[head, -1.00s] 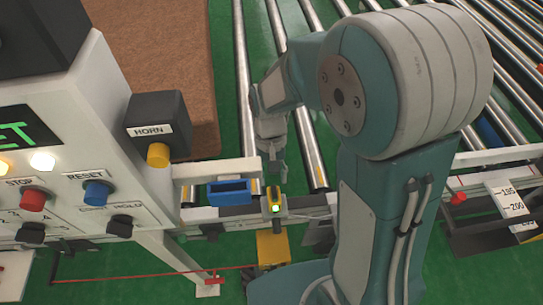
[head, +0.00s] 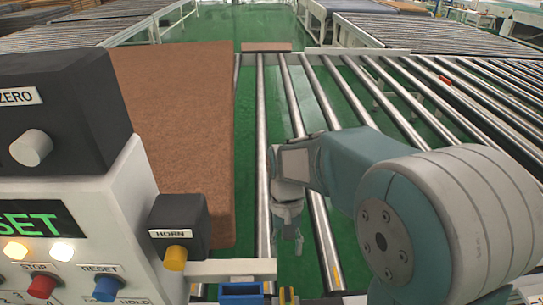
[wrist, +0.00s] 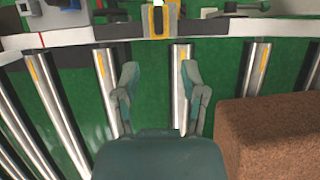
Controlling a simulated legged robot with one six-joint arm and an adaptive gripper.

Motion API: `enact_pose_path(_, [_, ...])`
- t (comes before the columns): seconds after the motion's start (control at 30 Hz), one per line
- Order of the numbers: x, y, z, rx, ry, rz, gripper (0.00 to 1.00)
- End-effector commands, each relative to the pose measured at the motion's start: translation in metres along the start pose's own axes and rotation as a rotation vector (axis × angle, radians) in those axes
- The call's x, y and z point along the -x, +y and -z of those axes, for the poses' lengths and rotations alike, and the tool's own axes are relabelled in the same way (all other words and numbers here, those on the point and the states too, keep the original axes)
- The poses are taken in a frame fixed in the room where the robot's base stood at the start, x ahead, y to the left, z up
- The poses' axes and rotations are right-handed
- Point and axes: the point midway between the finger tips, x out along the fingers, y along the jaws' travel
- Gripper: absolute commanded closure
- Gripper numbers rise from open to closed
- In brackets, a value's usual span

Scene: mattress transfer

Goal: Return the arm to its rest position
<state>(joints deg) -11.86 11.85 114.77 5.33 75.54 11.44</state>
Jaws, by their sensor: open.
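My gripper (head: 288,236) hangs over the roller conveyor (head: 330,232), right of the brown mattress (head: 190,140) in the head view. In the wrist view my gripper (wrist: 160,88) has its two fingers spread wide with nothing between them. Rollers and green floor show below the fingers. The mattress also shows in the wrist view (wrist: 270,140), to the right of the gripper and apart from it. My arm is bent, with its large rounded joint at the lower right of the head view.
A control panel (head: 85,190) with a yellow horn button (head: 176,258), a red stop button (head: 43,286) and a blue reset button (head: 107,288) stands at the left. A blue bracket (head: 241,292) sits on the near frame rail. Open rollers stretch ahead and to the right.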

Motion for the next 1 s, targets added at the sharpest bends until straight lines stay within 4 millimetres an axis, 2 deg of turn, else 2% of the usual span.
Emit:
enact_pose_path(0.17, [0.009, 0.006, -0.008, 0.003, 0.050, 0.010, 0.46])
enact_pose_path(0.4, [0.037, 0.034, -0.044, 0.016, 0.271, 0.040, 0.46])
enact_pose_path(0.6, [0.052, 0.055, -0.076, 0.025, 0.465, 0.048, 0.46])
enact_pose_path(1.0, [0.060, 0.088, -0.131, 0.033, 0.825, 0.016, 0.46])
